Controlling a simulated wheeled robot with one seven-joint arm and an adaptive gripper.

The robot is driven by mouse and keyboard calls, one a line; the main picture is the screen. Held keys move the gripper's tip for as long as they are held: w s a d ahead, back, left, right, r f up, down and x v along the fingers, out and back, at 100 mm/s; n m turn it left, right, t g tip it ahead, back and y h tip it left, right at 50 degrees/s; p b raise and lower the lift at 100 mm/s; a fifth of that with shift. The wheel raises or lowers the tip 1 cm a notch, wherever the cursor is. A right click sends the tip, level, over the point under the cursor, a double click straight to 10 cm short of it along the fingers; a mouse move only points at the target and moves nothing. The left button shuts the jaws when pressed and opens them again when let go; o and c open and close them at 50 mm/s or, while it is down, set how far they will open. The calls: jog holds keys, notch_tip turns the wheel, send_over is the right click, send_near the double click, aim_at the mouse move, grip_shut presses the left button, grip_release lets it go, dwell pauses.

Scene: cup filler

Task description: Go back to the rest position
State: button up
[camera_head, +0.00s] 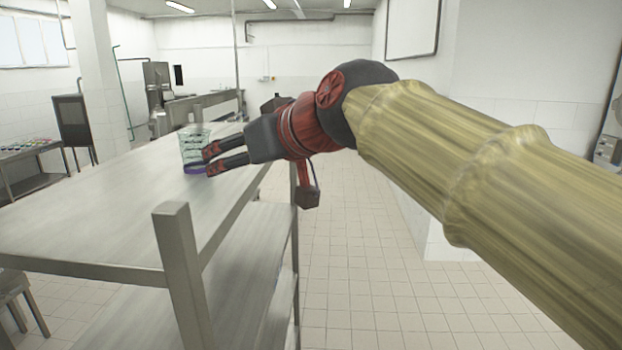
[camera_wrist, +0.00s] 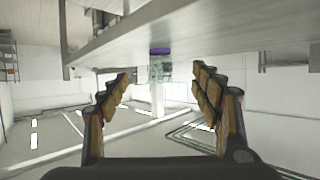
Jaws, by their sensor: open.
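My gripper (camera_head: 209,160) is open at the near right side of a metal table (camera_head: 90,210), with its fingers pointing left over the tabletop. In the wrist view, my gripper (camera_wrist: 160,95) shows its two fingers spread apart with nothing between them close up. A clear glass cup (camera_head: 194,146) with a purple base (camera_head: 195,169) stands upright on the table just beyond the fingertips. In the wrist view, which appears upside down, the cup (camera_wrist: 158,70) hangs from the tabletop between and beyond the fingers. I cannot tell whether a fingertip touches it.
The table has a lower shelf (camera_head: 245,275) and a raised corner post (camera_head: 180,260) at its near end. A side table (camera_head: 30,155) with small coloured items stands at far left. The tiled floor (camera_head: 365,300) right of the table is clear. A white wall (camera_head: 490,130) stands behind my arm.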

jog(key=s+d+f+m+g+h, duration=0.15)
jog(key=s+d+f, duration=0.25)
jog(key=d+f, duration=0.45)
jog(key=s+d+f+m+h, duration=0.3)
jog(key=d+f, duration=0.5)
jog(key=f, duration=0.1)
jog(key=s+d+f+m+g+h, duration=0.1)
jog(key=s+d+f+m+h, duration=0.1)
jog(key=s+d+f, duration=0.7)
jog(key=s+d+f+m+g+h, duration=0.2)
jog(key=s+d+f, duration=0.4)
jog(key=f, duration=0.5)
notch_tip(320, 180, down, 22)
jog(key=s+a+b, duration=0.1)
jog(key=b, duration=2)
